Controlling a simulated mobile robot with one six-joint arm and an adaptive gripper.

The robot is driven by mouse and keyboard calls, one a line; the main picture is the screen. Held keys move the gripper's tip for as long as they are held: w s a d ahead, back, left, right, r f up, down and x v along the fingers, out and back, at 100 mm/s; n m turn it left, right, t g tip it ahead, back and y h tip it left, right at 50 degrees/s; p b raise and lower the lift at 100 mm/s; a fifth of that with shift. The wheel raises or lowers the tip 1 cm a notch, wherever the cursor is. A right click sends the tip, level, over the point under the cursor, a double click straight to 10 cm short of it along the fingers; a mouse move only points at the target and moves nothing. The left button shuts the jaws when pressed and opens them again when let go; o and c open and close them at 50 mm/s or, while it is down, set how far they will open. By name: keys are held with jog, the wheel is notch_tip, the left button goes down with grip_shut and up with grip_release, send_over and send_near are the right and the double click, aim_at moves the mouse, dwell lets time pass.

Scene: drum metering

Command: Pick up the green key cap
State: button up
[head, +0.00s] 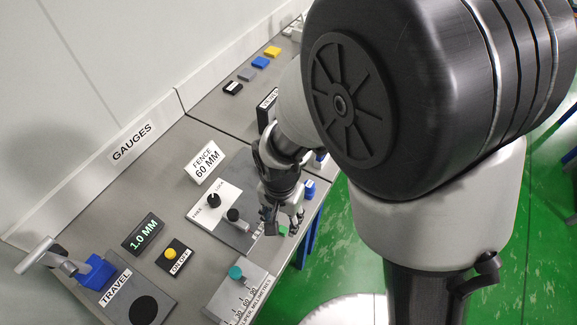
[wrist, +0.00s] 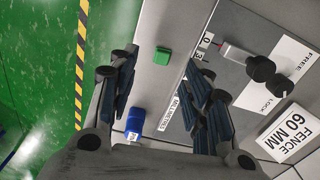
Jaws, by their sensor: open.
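The green key cap (wrist: 162,56) is a small green block on the grey bench top near its front edge. In the wrist view it lies just beyond the fingertips, roughly in line with the gap between them. In the head view only a small green patch of it (head: 283,231) shows beside the fingers. My gripper (wrist: 160,72) is open with nothing between its fingers. In the head view my gripper (head: 284,222) points down over the bench's front edge. I cannot tell its exact height above the cap.
A blue piece (wrist: 135,121) stands on the bench near the gripper. A fence panel with black knobs (wrist: 260,68) and a "FENCE 60 MM" sign (wrist: 291,128) are close by. A teal-knobbed scale plate (head: 240,288) lies nearer in the head view. Green floor drops away past the bench edge.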

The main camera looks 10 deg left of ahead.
aim_at(281, 232)
jog(key=f+b, duration=0.1)
jog(key=f, duration=0.1)
jog(key=f+b, duration=0.1)
jog(key=f, duration=0.2)
jog(key=f+b, duration=0.1)
jog(key=f, duration=0.1)
jog(key=shift+a+f, duration=0.25)
jog(key=shift+f, duration=0.15)
jog(key=shift+r, duration=0.1)
jog(key=c, duration=0.8)
